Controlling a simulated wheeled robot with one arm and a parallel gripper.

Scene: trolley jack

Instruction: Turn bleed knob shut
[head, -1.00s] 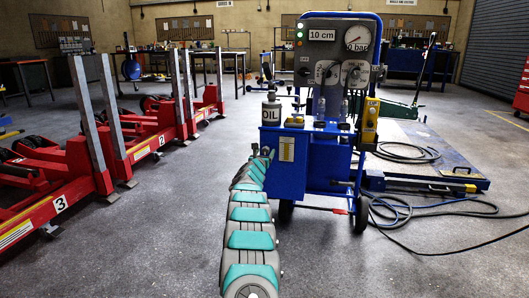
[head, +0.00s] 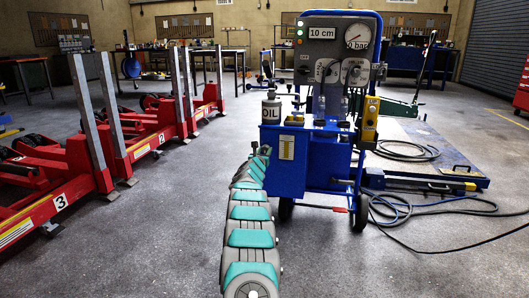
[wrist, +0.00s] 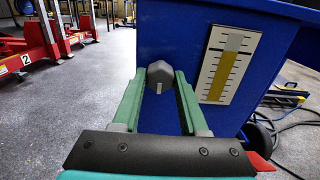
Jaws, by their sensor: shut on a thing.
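The bleed knob (wrist: 160,73) is a grey lobed knob with a white mark, on the blue wall of the power unit (wrist: 190,25) in the wrist view. The mark lies at its lower edge. My gripper (wrist: 169,72) has its two green fingers on either side of the knob and is shut on it. In the head view the blue unit (head: 320,165) stands on wheels ahead of my arm, and the knob cannot be made out. Its panel reads 10 cm (head: 322,33) and the dial (head: 356,40) reads 0 bar. A green lamp is lit.
A yellow level gauge (wrist: 228,64) sits right of the knob. Red numbered lifting columns (head: 100,165) line the left. Dark hoses (head: 410,212) and a blue platform (head: 430,165) lie at the right. The grey floor on both sides of my arm is open.

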